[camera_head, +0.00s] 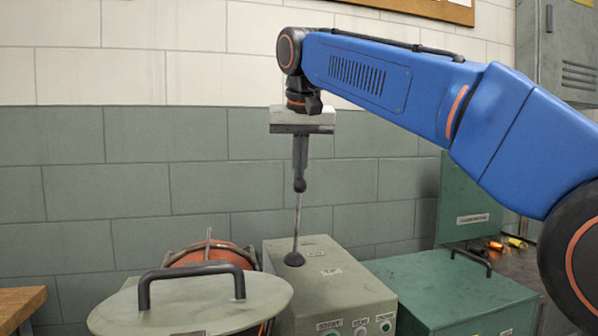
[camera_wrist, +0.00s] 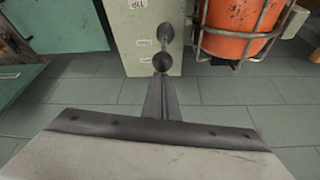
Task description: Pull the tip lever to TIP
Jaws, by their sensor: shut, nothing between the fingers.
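The tip lever (camera_head: 298,218) is a thin rod with a dark round knob on top. It rises nearly upright, leaning slightly right, from a black boot (camera_head: 294,259) on a grey-green box (camera_head: 335,285). My gripper (camera_head: 299,175) points down with its fingers shut and empty, its tips right at the knob. I cannot tell whether they touch it. In the wrist view, the knob (camera_wrist: 162,62) sits just beyond the fingertips (camera_wrist: 159,78), with the boot (camera_wrist: 166,32) behind it. Small labels lie beside the boot; one reads TIP (camera_wrist: 137,4), upside down.
A round grey-green lid (camera_head: 190,305) with a black handle stands at front left, an orange caged drum (camera_head: 215,254) behind it. A green box (camera_head: 450,290) with a handle stands right. Labelled buttons (camera_head: 385,326) are on the lever box's front. A tiled wall is behind.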

